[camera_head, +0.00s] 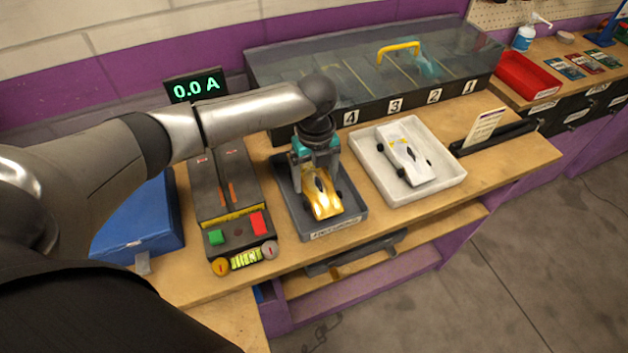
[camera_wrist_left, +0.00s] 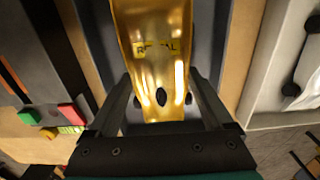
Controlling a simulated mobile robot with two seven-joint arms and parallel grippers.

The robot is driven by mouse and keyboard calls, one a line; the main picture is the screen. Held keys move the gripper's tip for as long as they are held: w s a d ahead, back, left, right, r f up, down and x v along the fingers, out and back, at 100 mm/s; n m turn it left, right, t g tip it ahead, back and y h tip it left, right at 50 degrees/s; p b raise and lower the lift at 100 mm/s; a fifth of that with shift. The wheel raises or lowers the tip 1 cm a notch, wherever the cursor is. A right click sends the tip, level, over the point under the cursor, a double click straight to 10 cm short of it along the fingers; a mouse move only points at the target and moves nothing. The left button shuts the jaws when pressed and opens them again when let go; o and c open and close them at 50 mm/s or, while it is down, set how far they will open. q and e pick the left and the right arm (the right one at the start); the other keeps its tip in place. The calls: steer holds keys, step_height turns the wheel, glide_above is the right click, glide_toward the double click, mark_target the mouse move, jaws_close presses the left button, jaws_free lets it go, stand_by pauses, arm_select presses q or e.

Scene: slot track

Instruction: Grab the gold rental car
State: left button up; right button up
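The gold rental car (camera_head: 322,200) sits in a dark grey tray (camera_head: 349,222) with a label on its front edge. My left gripper (camera_head: 317,172), with teal parts, is right over the car, pointing down. In the left wrist view the gold car (camera_wrist_left: 155,60) shows lettering on its body and lies between the two fingers (camera_wrist_left: 160,85). The fingers are apart, one on each side and very close to the body; I cannot tell whether they touch it. My right gripper is not in view.
A white car (camera_head: 407,160) lies in a white tray (camera_head: 448,178) to the right. A control box (camera_head: 238,225) with green and red buttons stands to the left, beside a blue case (camera_head: 140,225). A clear-lidded case (camera_head: 350,75) with numbered lanes is behind.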

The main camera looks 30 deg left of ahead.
arm_select(q)
steer(key=c, duration=1)
steer(key=shift+r, duration=0.1)
